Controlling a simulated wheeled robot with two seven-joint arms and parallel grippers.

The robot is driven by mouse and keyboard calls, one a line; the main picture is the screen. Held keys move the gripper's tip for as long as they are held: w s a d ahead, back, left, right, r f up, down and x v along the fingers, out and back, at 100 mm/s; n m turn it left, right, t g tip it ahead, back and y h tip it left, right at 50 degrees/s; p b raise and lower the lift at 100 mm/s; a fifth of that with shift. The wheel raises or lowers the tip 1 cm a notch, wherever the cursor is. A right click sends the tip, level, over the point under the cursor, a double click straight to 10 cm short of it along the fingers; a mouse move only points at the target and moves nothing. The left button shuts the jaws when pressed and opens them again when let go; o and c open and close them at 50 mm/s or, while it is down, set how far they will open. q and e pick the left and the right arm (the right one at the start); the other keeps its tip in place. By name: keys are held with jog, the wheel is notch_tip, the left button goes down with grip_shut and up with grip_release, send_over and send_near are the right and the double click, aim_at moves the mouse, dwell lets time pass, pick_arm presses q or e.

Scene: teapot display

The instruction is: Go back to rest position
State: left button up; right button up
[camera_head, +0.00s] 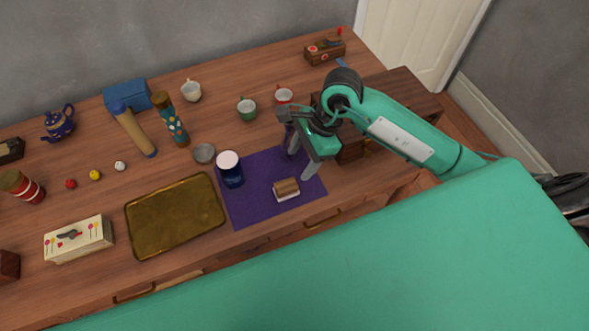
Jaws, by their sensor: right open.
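My right gripper (301,158) is open and empty above the right part of the purple mat (258,185). Its arm comes in from the right, and its two grey fingers point down toward the mat. A small brown and white block-like item (287,189) lies on the mat, to the lower left of the fingers and apart from them. A dark blue can with a pale top (230,170) stands at the mat's left side. My left gripper is not in view.
A brass tray (176,216) lies left of the mat. A blue teapot (59,123), a patterned cylinder (171,120), a white cup (191,91), a green cup (247,109) and a red cup (284,96) stand behind. A wooden box (324,51) is at the back right.

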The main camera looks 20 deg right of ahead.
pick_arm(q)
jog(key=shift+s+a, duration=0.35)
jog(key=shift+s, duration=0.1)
pick_arm(e)
jog(key=shift+d+r, duration=0.15)
jog(key=shift+r, duration=0.3)
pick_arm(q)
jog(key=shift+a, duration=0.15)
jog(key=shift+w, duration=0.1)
